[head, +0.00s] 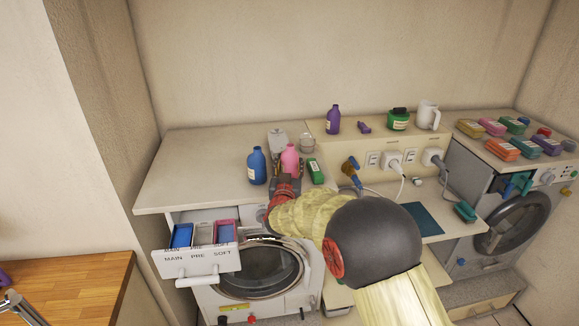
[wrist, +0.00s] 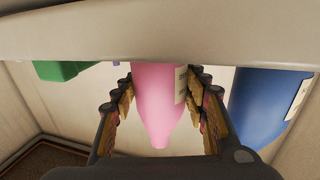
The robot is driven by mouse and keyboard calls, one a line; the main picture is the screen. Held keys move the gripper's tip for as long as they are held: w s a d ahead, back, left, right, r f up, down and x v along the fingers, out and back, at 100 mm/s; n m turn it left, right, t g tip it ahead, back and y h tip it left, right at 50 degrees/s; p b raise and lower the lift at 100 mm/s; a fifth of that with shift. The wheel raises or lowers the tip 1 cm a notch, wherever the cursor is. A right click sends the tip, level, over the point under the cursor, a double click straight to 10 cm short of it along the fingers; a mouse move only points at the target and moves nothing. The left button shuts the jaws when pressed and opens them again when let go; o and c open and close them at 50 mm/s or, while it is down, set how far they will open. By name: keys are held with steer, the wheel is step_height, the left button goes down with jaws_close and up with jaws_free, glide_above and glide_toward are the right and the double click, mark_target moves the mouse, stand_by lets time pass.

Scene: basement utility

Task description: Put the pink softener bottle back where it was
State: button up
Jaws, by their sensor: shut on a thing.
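The pink softener bottle (head: 290,158) is upright at the front part of the white counter (head: 205,165), between the blue bottle (head: 257,166) and a green box (head: 315,171). My gripper (head: 287,180) reaches it from the front and is shut on it. In the wrist view, the pink bottle (wrist: 158,105) sits between the two fingers, its narrow end pointing down in the picture and a pale label on its right side. The counter edge hides its base there, and I cannot tell whether it touches the counter.
The blue bottle (wrist: 262,105) and green box (wrist: 60,70) flank my gripper closely. A grey container (head: 278,139) and a jar (head: 307,143) stand behind. Below is the washer's open drawer (head: 200,262), marked MAIN, PRE, SOFT. A purple bottle (head: 333,119) stands on the ledge. The counter's left is clear.

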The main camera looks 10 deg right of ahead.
steer(key=o, duration=0.8)
steer(key=shift+f, duration=0.1)
steer(key=o, duration=0.5)
